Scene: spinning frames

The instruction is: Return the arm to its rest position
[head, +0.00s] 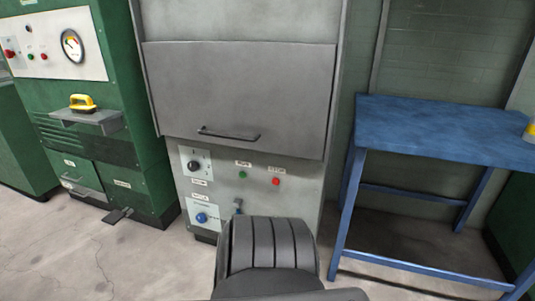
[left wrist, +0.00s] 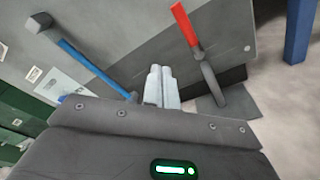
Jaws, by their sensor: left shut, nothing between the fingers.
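My left gripper (left wrist: 161,86) shows in the left wrist view with its two pale fingers shut together and nothing between them. It points toward the lower front of a grey cabinet, between a blue-handled lever (left wrist: 93,67) on the left and a red-handled lever (left wrist: 187,28) on the right. I cannot tell the exact gap to either lever. In the head view a dark ribbed part of my arm rises from the bottom middle in front of the grey cabinet (head: 240,95), and the gripper fingers are hidden. My right gripper is in neither view.
The cabinet's large door is down, above a panel with a dial (head: 194,166), green button (head: 242,174) and red button (head: 276,181). A green machine (head: 130,75) stands left, with a yellow-handled object (head: 83,103) on its shelf. A blue table (head: 440,130) stands right. Floor shows between.

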